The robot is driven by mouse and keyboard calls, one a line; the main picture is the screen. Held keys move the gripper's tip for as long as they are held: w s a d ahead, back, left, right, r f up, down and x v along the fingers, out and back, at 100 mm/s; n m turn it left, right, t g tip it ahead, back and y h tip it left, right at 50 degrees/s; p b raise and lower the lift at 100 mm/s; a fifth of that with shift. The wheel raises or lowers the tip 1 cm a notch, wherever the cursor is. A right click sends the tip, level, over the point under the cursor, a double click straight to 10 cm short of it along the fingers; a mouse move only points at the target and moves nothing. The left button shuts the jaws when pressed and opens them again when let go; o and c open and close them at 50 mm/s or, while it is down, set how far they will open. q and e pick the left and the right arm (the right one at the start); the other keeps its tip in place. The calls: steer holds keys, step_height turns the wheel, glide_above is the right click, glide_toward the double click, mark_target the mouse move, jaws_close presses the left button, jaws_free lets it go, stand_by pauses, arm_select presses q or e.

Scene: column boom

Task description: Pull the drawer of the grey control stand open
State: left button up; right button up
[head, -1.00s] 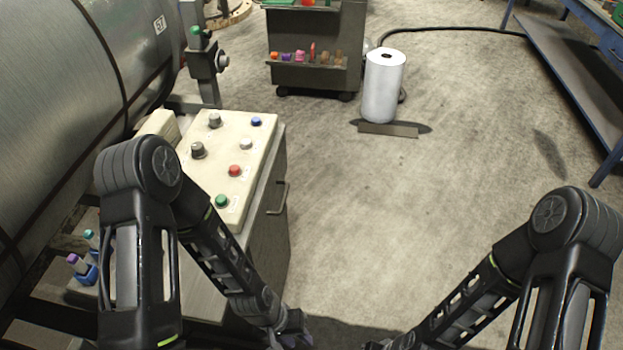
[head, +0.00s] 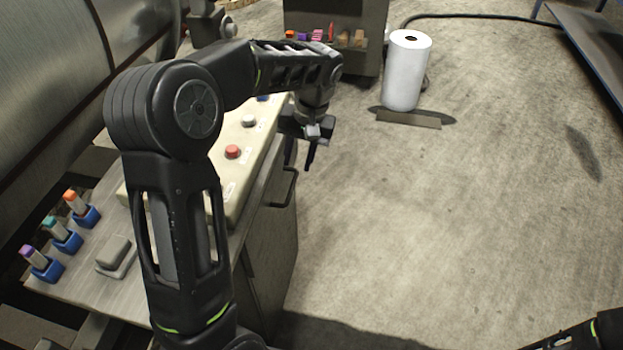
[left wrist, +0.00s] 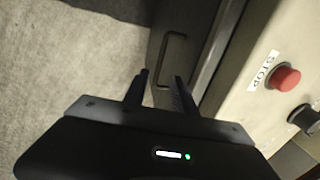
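The grey control stand (head: 250,262) has a cream button panel (head: 258,140) on top. A dark bar handle (head: 294,188) is on its right-hand front, where the drawer looks shut. My left gripper (head: 299,163) is above and just beyond the handle, fingers pointing down, empty. In the left wrist view its two fingers (left wrist: 161,75) are spread apart. The handle (left wrist: 164,58) shows there just past the fingertips, roughly between them, with no clear contact. My right gripper is out of view; only part of my right arm shows at the lower right.
Blue holders with coloured-top items (head: 66,240) and a grey block (head: 115,256) sit on the stand's left ledge. A large metal cylinder (head: 45,90) lies at left. A white roll (head: 407,75) stands at the back. The floor right of the stand is clear.

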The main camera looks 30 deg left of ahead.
mark_target(292, 186)
arm_select(q)
steer(key=shift+s+a+f, duration=0.1)
steer(key=shift+a+f, duration=0.1)
steer(key=shift+f, duration=1.1)
steer(key=shift+s+a+f, duration=0.1)
steer(key=shift+a+f, duration=0.15)
steer(key=shift+f, duration=1.05)
steer(key=shift+s+a+f, duration=0.1)
steer(key=shift+a+f, duration=0.1)
steer(key=shift+f, duration=1.1)
steer(key=shift+c, duration=0.3)
jaws_close()
